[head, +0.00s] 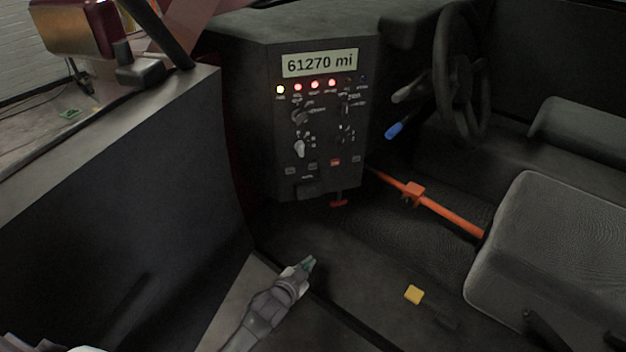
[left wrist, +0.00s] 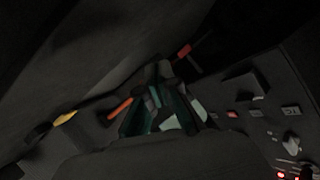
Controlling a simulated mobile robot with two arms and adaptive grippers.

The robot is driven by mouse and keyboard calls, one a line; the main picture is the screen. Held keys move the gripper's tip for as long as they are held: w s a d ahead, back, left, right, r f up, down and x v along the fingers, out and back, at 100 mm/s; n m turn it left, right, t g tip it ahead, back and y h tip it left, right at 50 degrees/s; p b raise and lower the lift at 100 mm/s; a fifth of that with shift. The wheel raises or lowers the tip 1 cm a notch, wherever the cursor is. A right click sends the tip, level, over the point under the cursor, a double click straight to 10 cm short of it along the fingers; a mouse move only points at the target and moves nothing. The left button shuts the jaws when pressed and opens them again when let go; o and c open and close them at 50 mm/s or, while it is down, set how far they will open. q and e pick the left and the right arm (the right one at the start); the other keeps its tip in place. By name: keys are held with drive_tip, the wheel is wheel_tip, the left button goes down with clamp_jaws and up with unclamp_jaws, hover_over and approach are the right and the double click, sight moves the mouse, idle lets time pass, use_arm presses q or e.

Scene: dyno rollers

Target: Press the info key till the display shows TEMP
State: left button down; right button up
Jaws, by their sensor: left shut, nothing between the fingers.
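The display (head: 320,63) at the top of the dark control panel (head: 262,125) reads "61270 mi". Several small keys sit in the lower part of the panel, among them a red key (head: 335,162); the red key also shows in the left wrist view (left wrist: 232,114). The labels are too small to tell which is the info key. My left gripper (head: 309,263) is shut and empty, low in front of the panel and apart from it. Its fingers show in the left wrist view (left wrist: 165,112), with the panel to their right.
Lit lamps, switches and knobs (head: 300,147) cover the panel's middle. An orange lever (head: 430,205) stretches right of the panel towards a grey seat (head: 550,250). A steering wheel (head: 460,75) and a blue-tipped stalk (head: 394,130) are at the right. A dark side wall (head: 130,200) stands left.

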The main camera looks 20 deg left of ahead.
sight(313, 167)
use_arm(q)
drive_tip(key=w+d+r+m+t+h+b, duration=0.1)
drive_tip(key=w+r+t+b, duration=0.2)
drive_tip(key=r, duration=0.6)
drive_tip(key=w+d+r+m+t+b, duration=0.1)
drive_tip(key=w+r+t+b, duration=0.2)
drive_tip(key=r, duration=0.7)
drive_tip(key=shift+w+d+m+h, duration=0.15)
drive_tip(key=shift+w+m+h, duration=0.25)
drive_tip(key=shift+w, duration=0.2)
use_arm(e)
wheel_tip(313, 167, up, 11)
drive_tip(key=s+t, duration=0.1)
drive_tip(key=shift+d+f, duration=0.2)
use_arm(q)
drive_tip(key=w+a+b, duration=0.3)
drive_tip(key=w+a, duration=0.2)
drive_tip(key=w, duration=0.2)
drive_tip(key=shift+w, duration=0.15)
use_arm(e)
drive_tip(key=w+a+t+y, duration=0.1)
drive_tip(key=w+a+t, duration=0.1)
drive_tip(key=w+t, duration=0.2)
drive_tip(key=shift+w+r, duration=0.45)
drive_tip(key=shift+w, duration=1)
drive_tip(key=shift+a, duration=0.1)
